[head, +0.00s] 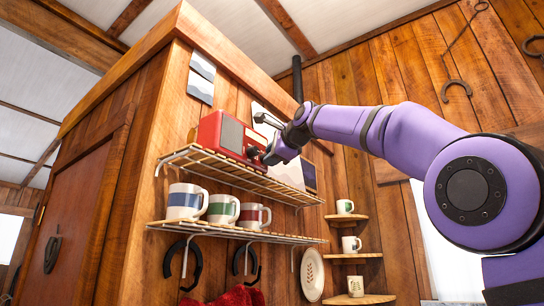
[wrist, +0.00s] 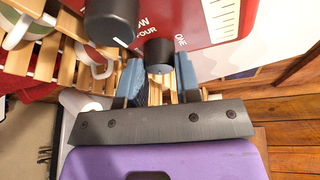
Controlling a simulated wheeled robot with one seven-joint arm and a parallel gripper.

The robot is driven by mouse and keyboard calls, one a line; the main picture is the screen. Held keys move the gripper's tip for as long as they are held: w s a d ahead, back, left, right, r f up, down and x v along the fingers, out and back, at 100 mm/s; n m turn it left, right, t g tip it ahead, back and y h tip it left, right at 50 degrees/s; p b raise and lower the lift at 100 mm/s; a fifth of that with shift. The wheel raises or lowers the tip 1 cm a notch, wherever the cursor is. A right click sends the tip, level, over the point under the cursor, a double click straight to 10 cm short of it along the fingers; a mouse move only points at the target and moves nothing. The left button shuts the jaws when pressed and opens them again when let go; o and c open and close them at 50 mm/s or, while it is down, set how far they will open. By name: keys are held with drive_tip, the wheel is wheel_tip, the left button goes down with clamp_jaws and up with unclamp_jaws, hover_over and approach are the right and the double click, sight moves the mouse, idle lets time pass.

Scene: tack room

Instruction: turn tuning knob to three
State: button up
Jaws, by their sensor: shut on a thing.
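A red radio (head: 228,136) stands on the upper slatted shelf in the head view. Its red front (wrist: 205,22) shows in the wrist view with a pale scale at the right. My gripper (head: 267,156) is at the radio's front. In the wrist view its two blue fingers (wrist: 159,78) are shut on a black knob (wrist: 158,56), one on each side. Partly covered lettering ending in "OUR" is left of this knob and "ONE" is right of it, so it appears to be the tuning knob. Its pointer cannot be made out. A larger black knob (wrist: 110,22) with a white line is beside it, apart from the fingers.
The upper wire-and-slat shelf (head: 200,161) runs under the radio and my gripper. Several striped mugs, one with a blue band (head: 183,202), stand on the lower shelf. Small corner shelves (head: 355,256) hold more mugs.

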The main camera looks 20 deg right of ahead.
drive_tip(key=m+g+y, duration=0.1)
drive_tip(key=m, duration=0.2)
drive_tip(key=m+g+y, duration=0.1)
drive_tip(key=m+g, duration=0.1)
drive_tip(key=m, duration=0.1)
drive_tip(key=m+g+y, duration=0.1)
drive_tip(key=m, duration=0.1)
drive_tip(key=shift+w+d+r+m, duration=0.1)
drive_tip(key=shift+w+d+m, duration=0.15)
drive_tip(key=shift+m, duration=0.15)
idle(0.6)
drive_tip(key=o, duration=0.9)
